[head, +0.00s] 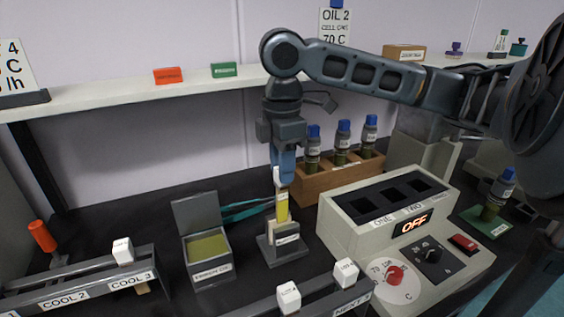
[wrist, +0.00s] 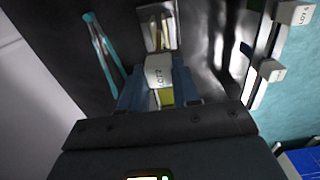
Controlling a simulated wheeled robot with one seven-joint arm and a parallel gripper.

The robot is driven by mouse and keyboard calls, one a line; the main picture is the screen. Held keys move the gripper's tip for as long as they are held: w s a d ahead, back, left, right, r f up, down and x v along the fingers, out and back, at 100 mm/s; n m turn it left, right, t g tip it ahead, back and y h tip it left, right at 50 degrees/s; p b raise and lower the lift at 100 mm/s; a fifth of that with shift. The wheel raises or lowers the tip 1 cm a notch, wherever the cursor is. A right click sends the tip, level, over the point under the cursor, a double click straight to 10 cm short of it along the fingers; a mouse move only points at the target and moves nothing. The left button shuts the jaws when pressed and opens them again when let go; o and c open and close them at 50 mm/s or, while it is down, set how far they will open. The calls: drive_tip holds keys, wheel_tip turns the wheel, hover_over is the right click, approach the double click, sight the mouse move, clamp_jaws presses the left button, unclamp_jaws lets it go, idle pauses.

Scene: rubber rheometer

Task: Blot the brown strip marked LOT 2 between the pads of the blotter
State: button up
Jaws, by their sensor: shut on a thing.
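My gripper (head: 283,172) points down over the blotter (head: 281,252) and is shut on the white tag of the LOT 2 strip. The tag (wrist: 159,72) reads LOT 2 between my blue fingers in the wrist view. A yellowish strip (head: 282,207) hangs below the tag in the head view, upright, its lower end at the pale pads of the blotter. Whether that end is between the pads or in front of them I cannot tell. The blotter also shows beyond the tag in the wrist view (wrist: 155,28).
An open-lidded box (head: 208,270) with a yellow-green inside stands left of the blotter, teal tweezers (head: 247,210) behind. The heater block (head: 380,222), reading OFF, is close on the right. A bottle rack (head: 325,188) is behind. White-tagged racks (head: 95,283) line the front.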

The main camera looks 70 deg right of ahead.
sight(282, 197)
drive_tip(key=shift+f+b, duration=2.2)
drive_tip(key=shift+f, duration=1.1)
